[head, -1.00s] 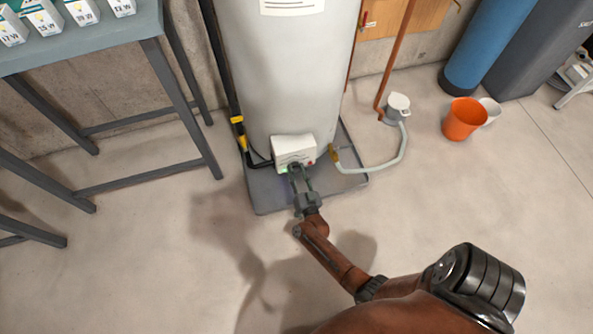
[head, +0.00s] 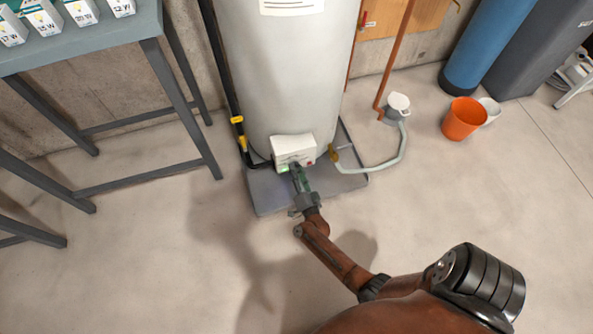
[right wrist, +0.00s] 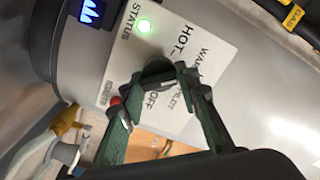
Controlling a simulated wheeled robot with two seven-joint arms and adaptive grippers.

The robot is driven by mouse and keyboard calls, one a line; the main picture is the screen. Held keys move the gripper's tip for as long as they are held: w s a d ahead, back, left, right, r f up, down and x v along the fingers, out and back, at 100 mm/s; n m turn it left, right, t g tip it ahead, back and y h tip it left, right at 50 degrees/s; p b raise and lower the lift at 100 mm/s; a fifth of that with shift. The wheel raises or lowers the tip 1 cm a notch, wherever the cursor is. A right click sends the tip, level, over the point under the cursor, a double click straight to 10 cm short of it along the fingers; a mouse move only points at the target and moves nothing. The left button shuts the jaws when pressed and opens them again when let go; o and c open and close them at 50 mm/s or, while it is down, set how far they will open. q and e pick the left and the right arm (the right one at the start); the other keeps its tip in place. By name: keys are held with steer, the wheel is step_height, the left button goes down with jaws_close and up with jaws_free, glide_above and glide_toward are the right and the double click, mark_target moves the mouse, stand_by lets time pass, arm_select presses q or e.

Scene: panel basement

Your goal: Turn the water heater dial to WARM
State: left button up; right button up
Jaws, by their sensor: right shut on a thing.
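The water heater (head: 285,80) is a tall pale grey tank with a white control box (head: 293,148) low on its front. In the right wrist view the control panel (right wrist: 180,40) is tilted and shows the words STATUS, HOT, WARM, PILOT and OFF. The dark round dial (right wrist: 156,70) sits between the fingers of my right gripper (right wrist: 159,92), which is shut on it. The dial's pointer is hidden or too dark to read. In the head view my right gripper (head: 297,172) reaches the front of the box. My left gripper is in neither view.
A lit green light (right wrist: 144,26), a red button (right wrist: 115,101) and a blue display (right wrist: 92,12) are near the dial. The heater stands on a grey tray (head: 268,199). A hose (head: 385,165) runs to its right. A grey table (head: 95,45) stands left. The front floor is clear.

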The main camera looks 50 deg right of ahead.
stand_by(0.3)
steer(key=o, duration=1.1)
